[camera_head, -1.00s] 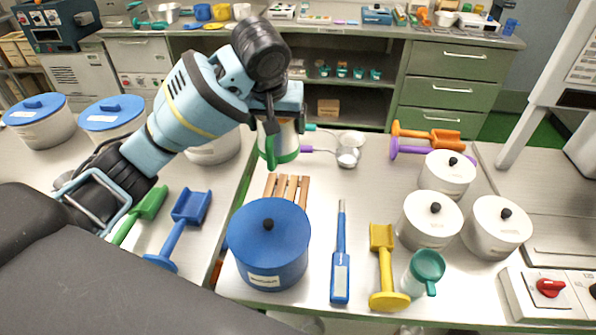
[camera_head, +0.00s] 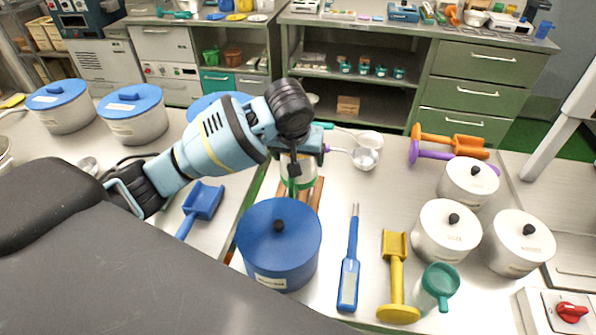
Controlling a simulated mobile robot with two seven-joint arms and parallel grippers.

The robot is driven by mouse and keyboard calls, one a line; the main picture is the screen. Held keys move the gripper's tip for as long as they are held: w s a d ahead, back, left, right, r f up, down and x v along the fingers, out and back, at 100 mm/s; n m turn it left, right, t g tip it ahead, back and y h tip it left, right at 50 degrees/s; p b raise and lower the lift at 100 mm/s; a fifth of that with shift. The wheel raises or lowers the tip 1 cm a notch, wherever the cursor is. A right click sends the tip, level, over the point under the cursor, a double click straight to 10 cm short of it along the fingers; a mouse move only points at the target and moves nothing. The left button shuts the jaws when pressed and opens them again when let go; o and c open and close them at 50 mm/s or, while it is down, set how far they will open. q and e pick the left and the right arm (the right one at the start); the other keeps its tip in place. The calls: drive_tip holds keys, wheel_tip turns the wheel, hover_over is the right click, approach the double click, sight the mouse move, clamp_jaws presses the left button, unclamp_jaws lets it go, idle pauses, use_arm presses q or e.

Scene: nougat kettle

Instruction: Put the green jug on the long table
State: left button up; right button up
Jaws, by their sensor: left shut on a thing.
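My left gripper (camera_head: 297,158) is shut on the green jug (camera_head: 299,174), a pale jug with green bands and a green handle. The jug is roughly upright, with its top hidden by the gripper. It is at the wooden slatted rack (camera_head: 316,194), just behind the big blue pot, on the steel-topped table (camera_head: 335,215). I cannot tell whether its base touches the rack or hangs just above it. My right gripper is not in view.
The blue lidded pot (camera_head: 279,248) stands close in front of the jug. Ladles (camera_head: 364,157) lie behind. Bare tabletop shows between.

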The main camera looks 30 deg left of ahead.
use_arm(q)
drive_tip(key=shift+w+f, duration=0.1)
drive_tip(key=shift+f, duration=2.3)
drive_tip(key=shift+f, duration=0.1)
drive_tip(key=o, duration=1.5)
drive_tip(key=shift+f, duration=0.1)
drive_tip(key=v, duration=1.2)
